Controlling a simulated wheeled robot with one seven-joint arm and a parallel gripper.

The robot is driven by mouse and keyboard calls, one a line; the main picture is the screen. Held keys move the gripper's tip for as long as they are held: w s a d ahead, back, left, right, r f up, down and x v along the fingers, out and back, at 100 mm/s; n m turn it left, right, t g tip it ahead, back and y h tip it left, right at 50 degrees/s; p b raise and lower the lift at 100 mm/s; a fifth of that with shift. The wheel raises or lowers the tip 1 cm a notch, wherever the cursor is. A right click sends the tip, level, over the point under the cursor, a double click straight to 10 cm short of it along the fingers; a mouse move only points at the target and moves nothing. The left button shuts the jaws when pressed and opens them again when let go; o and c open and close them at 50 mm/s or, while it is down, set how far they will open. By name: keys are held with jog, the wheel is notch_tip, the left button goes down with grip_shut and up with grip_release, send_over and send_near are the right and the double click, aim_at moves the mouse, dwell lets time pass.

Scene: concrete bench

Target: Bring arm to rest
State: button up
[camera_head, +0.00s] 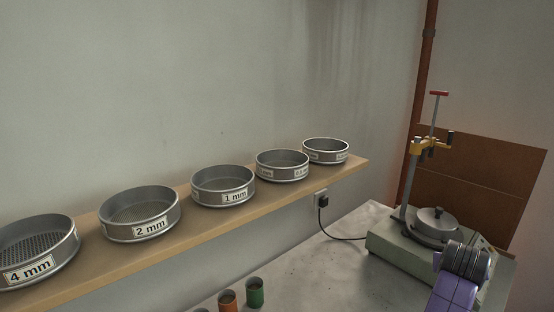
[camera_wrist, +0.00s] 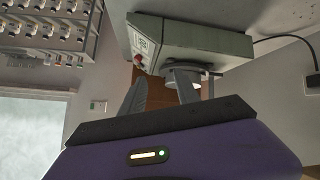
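My gripper (camera_wrist: 158,76) shows in the wrist view, its purple body at the bottom and its two grey fingers pointing up. The fingers stand apart with nothing visible between them. In the head view, part of my purple arm with a grey ribbed section shows at the lower right, in front of the grey-green machine (camera_head: 391,250). The fingers cannot be made out there. The machine also shows in the wrist view (camera_wrist: 205,42), beyond the fingers, with a red button on its side.
Several labelled sieves stand along a wooden shelf (camera_head: 95,264). A green cup (camera_head: 255,294) and an orange cup (camera_head: 228,301) stand on the concrete bench (camera_head: 310,270). A black cable runs from a wall socket (camera_head: 321,199) to the machine. A rack (camera_wrist: 48,28) shows in the wrist view.

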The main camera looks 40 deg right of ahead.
jog(key=w+a+r+n+t+h, duration=0.4)
jog(key=w+a+r+n+t, duration=0.15)
jog(key=r, duration=0.35)
jog(key=w+a+f+n+t+y+b, duration=0.2)
jog(key=a+n+t+y, duration=0.55)
jog(key=a, duration=1.15)
jog(key=s+a+f+t+y, duration=0.2)
jog(key=s+a, duration=0.2)
jog(key=a, duration=0.5)
jog(key=s+a+f+t+y, duration=0.2)
jog(key=s+a+f, duration=0.15)
jog(key=a, duration=0.45)
jog(key=s+a+f+g+y, duration=0.1)
jog(key=s+a+f+g, duration=0.1)
jog(key=s+a, duration=0.3)
jog(key=s+a+f+g+y, duration=0.2)
jog(key=s+a, duration=0.3)
jog(key=s, duration=0.4)
jog(key=shift+f+m, duration=0.3)
jog(key=shift+f, duration=0.5)
